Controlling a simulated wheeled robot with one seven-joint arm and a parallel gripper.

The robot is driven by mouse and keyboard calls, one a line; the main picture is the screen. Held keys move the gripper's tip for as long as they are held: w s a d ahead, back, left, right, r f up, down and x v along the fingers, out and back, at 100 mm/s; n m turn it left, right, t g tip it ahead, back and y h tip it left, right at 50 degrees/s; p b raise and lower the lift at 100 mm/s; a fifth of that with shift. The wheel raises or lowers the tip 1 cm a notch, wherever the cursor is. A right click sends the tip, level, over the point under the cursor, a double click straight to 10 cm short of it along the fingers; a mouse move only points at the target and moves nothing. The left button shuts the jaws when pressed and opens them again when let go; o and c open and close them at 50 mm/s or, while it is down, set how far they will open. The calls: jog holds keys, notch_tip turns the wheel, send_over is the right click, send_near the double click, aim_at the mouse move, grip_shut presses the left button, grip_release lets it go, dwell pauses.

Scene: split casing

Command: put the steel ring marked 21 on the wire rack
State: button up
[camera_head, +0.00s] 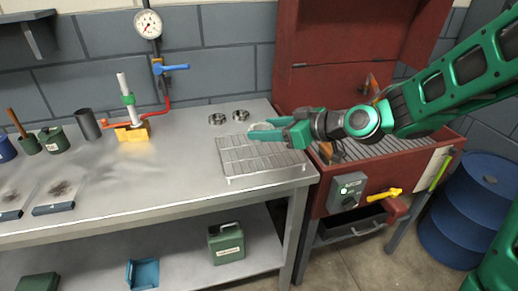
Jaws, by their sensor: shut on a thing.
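The wire rack (226,166) stands on the bench top near its right front corner. My gripper (266,130) is over the back part of the rack, reaching in from the right. It is shut on a pale grey steel ring (261,126), which is partly hidden by the fingers. Its mark cannot be read, and I cannot tell whether it touches the rack. Two more steel rings, one on the left (217,119) and one on the right (240,115), lie on the bench just behind the rack. Their marks are too small to read.
A red cabinet-like machine (330,80) with a slatted bed stands right of the bench, under my arm. The bench front left of the rack is clear.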

jog(key=s+a+r+n+g+y, duration=0.1)
jog(key=s+a+r, duration=0.1)
jog(key=s+a, duration=0.2)
send_over(264, 149)
notch_tip(264, 149, down, 7)
jog(key=shift+s, duration=0.15)
jog(key=shift+f, duration=2)
jog(key=shift+f, duration=0.1)
jog(key=o, duration=1.4)
jog(key=v, duration=1.2)
